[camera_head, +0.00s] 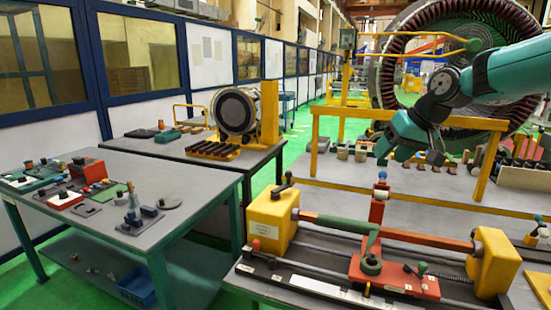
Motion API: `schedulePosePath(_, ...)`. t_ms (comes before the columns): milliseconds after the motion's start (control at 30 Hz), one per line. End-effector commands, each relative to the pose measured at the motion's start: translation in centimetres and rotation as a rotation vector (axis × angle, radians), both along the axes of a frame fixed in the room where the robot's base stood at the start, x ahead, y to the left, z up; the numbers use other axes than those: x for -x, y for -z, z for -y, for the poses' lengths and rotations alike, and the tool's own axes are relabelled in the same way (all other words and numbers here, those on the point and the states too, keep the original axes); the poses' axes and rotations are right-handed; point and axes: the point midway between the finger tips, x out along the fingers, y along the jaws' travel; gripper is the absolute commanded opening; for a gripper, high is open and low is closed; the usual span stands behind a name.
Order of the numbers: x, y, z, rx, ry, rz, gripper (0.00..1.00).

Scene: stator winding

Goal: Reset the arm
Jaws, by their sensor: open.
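My arm (505,75) is teal with dark joints and reaches in from the right edge at the upper right. It bends down at the wrist. My gripper (436,157) shows small and dark at the low end of the arm, in the air above the bench with the yellow-ended fixture. It is open, and I see nothing held in it. The fingertips are too small to make out clearly.
Below stands a winding fixture with yellow end blocks (270,215) and a red carriage (395,275). A yellow rail (410,118) runs behind my wrist. A large stator ring (390,60) stands behind. A grey table (90,225) with small parts is at left.

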Motion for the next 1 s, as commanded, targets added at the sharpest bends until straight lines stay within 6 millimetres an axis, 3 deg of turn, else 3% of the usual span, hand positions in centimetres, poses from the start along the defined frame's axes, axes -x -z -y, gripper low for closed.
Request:
schedulePosePath(33,3.4,-0.2,-3.2,0.005,-0.057,-0.025,0.53)
schedulePosePath(200,15.1,1.1,-10.2,0.027,-0.225,-0.119,0.53)
schedulePosePath(300,22.3,2.6,-12.6,0.046,-0.321,-0.171,0.53)
schedulePosePath(400,28.5,4.2,-13.6,0.064,-0.400,-0.216,0.53)
schedulePosePath(500,32.9,5.7,-13.8,0.080,-0.456,-0.247,0.53)
schedulePosePath(600,35.5,6.6,-13.7,0.089,-0.489,-0.267,0.53)
schedulePosePath(700,36.5,7.0,-13.6,0.093,-0.502,-0.275,0.53)
schedulePosePath(1000,36.6,7.0,-13.6,0.093,-0.501,-0.277,0.53)
